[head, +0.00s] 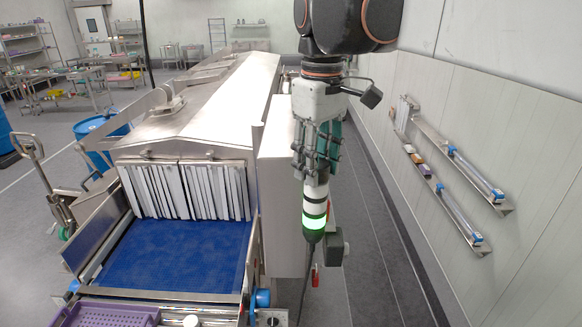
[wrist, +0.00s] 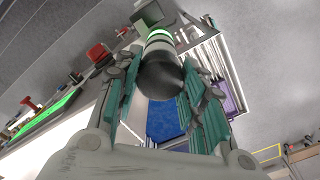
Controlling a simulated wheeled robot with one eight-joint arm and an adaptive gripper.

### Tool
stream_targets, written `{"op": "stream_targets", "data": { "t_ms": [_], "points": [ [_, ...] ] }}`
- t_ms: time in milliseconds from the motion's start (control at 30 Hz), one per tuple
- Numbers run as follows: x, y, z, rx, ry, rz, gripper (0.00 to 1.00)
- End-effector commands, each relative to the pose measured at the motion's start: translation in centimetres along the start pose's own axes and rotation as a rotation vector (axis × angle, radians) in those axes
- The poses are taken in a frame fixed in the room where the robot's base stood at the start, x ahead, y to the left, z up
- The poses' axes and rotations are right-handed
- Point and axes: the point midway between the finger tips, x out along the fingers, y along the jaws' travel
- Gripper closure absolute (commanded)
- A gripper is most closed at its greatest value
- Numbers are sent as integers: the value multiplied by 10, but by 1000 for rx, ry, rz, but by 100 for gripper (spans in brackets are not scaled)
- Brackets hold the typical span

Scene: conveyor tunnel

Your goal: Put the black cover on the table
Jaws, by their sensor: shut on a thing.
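My gripper (head: 318,165) points down over the light tower (head: 314,205) beside the conveyor tunnel. The tower has white and dark bands and a glowing green section. In the wrist view, the black cover (wrist: 160,80) is a dark rounded cap at the near end of the tower, between the teal finger pads of my gripper (wrist: 166,72). The fingers are shut on it. It looks in line with the tower; I cannot tell whether it is seated or loose. In the head view the fingers hide the cover. Several metal tables (head: 90,82) stand far back on the left.
The steel tunnel (head: 205,105) with strip curtains and blue belt (head: 175,255) is left of my gripper. A purple tray (head: 110,314) is at the front left. Wall shelves (head: 455,165) are on the right. A pallet jack (head: 40,165) and blue barrel (head: 95,135) stand left. The right aisle is clear.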

Motion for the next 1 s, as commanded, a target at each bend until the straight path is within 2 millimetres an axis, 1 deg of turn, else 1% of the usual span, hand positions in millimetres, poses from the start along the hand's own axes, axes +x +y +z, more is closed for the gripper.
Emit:
{"op": "stream_targets", "data": {
  "t_ms": [33, 800, 1000],
  "points": [
    [-4, -1, 0, -1, 0, 0, 96],
    [-39, 0, 0, -1, 0, 0, 96],
    [-45, 0, 0, -1, 0, 0, 96]
  ]
}}
